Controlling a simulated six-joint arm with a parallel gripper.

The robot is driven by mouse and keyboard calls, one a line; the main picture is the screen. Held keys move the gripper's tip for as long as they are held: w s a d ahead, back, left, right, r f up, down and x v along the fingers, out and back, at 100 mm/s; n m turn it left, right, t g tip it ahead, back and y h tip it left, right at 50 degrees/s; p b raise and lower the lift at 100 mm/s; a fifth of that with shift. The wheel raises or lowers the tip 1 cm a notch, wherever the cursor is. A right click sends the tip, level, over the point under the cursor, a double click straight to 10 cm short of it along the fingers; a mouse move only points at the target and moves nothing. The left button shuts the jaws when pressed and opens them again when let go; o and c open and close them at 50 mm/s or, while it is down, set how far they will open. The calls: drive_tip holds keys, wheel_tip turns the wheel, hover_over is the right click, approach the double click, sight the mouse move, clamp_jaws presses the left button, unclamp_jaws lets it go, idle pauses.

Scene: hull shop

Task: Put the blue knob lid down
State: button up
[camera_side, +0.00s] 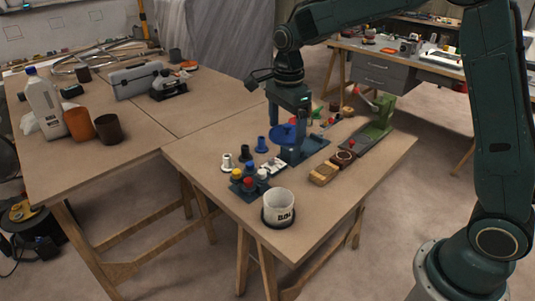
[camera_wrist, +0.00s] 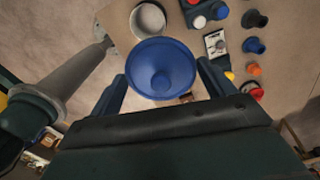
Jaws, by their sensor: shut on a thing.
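The blue knob lid (camera_side: 283,134) is a round, shallow blue dish shape with a knob at its middle. In the wrist view the lid (camera_wrist: 160,52) fills the space between the two fingers of my gripper (camera_wrist: 162,84). My gripper (camera_side: 289,141) is shut on it and holds it above the table in the side view. The fingertips' exact contact is partly hidden by the lid.
A dark rack (camera_side: 240,187) with several coloured caps stands behind the tub. A wooden block (camera_side: 323,174) and a green press (camera_side: 378,124) are to the right. The table's right front is clear.

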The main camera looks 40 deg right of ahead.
drive_tip(key=w+d+f, duration=0.2)
drive_tip(key=d+f, duration=0.2)
drive_tip(key=d, duration=0.4)
hover_over(296, 191)
wheel_tip(296, 191, down, 16)
drive_tip(key=shift+r, duration=0.1)
drive_tip(key=shift+f, duration=0.2)
drive_tip(key=shift+f, duration=2)
drive_tip(key=shift+f, duration=0.1)
drive_tip(key=o, duration=0.9)
